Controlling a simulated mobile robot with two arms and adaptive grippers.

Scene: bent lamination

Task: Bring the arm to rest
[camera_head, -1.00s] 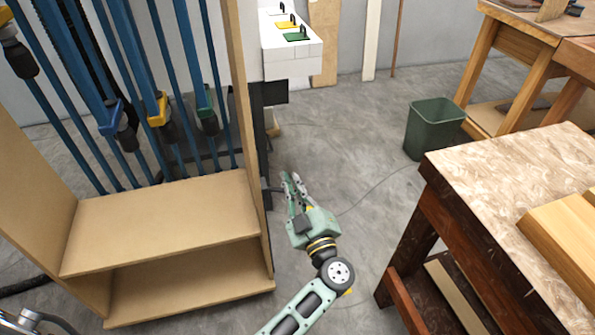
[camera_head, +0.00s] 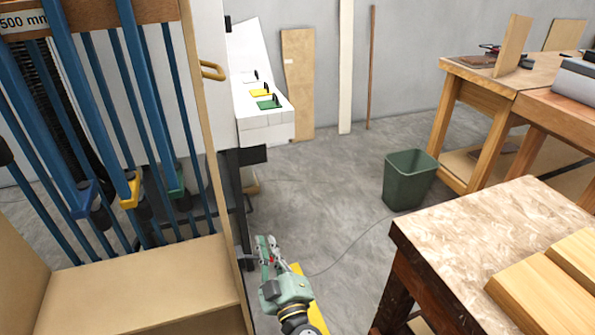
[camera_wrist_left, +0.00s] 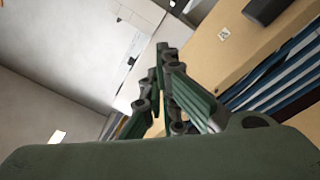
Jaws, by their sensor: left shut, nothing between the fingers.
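My left gripper (camera_head: 268,246) shows at the bottom middle of the head view, green-grey and pointing away from me over the concrete floor. Its fingers are together with nothing between them. In the left wrist view the gripper (camera_wrist_left: 163,52) has its fingertips meeting, with the wooden clamp rack behind on the right. My right gripper is in neither view.
The clamp rack (camera_head: 130,285) with blue bar clamps stands close on the left of the gripper. A workbench (camera_head: 470,220) with wooden boards (camera_head: 545,300) is on the right. A green bin (camera_head: 409,180) stands on the floor behind.

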